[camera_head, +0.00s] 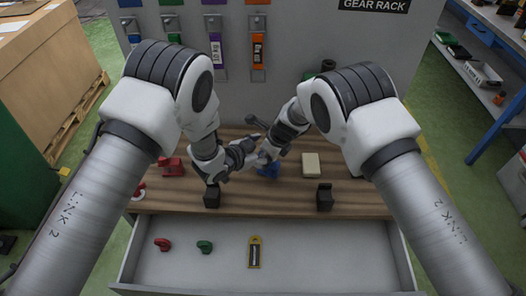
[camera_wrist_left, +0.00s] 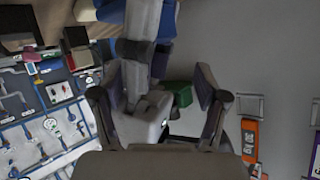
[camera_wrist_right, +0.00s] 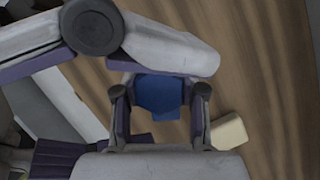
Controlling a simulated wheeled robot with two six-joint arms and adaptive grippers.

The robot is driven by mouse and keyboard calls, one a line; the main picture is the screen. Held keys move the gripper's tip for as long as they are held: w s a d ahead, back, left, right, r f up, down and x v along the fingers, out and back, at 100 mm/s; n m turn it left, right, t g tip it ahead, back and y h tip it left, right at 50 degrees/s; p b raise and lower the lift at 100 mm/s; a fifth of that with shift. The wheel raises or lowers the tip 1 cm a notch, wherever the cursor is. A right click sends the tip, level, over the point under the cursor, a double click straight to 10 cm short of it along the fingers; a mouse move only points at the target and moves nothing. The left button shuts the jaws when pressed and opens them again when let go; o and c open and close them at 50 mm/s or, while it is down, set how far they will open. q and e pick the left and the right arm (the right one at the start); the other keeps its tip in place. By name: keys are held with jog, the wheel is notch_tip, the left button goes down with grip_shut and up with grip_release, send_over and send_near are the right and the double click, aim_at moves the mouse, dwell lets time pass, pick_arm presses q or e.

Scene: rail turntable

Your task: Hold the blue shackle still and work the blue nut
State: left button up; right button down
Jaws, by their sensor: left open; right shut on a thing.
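A blue part (camera_head: 268,169), which I take for the blue shackle, is on the wooden bench top, partly hidden by my arms. In the right wrist view the blue shackle (camera_wrist_right: 158,92) sits between the fingers of my right gripper (camera_wrist_right: 160,108), which is shut on it. My left gripper (camera_head: 245,158) is open, close beside the right gripper, left of the blue part. In the left wrist view the fingers of my left gripper (camera_wrist_left: 160,105) are apart, with a grey arm part between or behind them. I cannot make out the blue nut separately.
A red part (camera_head: 173,167) lies on the bench at left. A beige block (camera_head: 311,165) is right of the blue part. Black blocks (camera_head: 212,198) (camera_head: 325,198) stand near the front edge. The open drawer (camera_head: 330,262) holds a red shackle (camera_head: 162,244), a green one (camera_head: 204,246) and a yellow-framed item (camera_head: 254,252).

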pick_arm(q)
jog(key=shift+w+h, duration=0.15)
jog(key=shift+h, duration=0.15)
jog(key=shift+a+m+g+h, duration=0.1)
jog(key=shift+m+g+h, duration=0.2)
jog(key=shift+m+g, duration=0.15)
jog(key=m+g+h, duration=0.1)
jog(key=m+g, duration=0.2)
jog(key=m+g+h, duration=0.1)
jog(key=m, duration=0.1)
jog(key=shift+w+a+h, duration=0.2)
jog(key=shift+a+h, duration=0.05)
jog(key=shift+h, duration=0.05)
jog(key=m+g, duration=0.2)
jog(key=g, duration=0.1)
jog(key=shift+w+m+h, duration=0.1)
jog(key=shift+m+h, duration=0.25)
jog(key=shift+h, duration=0.05)
jog(key=m+g, duration=0.3)
jog(key=shift+w+g, duration=0.2)
jog(key=shift+g, duration=0.05)
jog(key=shift+s+d+g, duration=0.1)
jog(key=shift+s+g, duration=0.05)
jog(key=shift+g, duration=0.15)
jog(key=shift+d+f+m+g, duration=0.1)
jog(key=shift+m+g, duration=0.7)
jog(key=shift+m, duration=0.2)
jog(key=shift+g+y, duration=0.3)
jog(key=shift+y, duration=0.1)
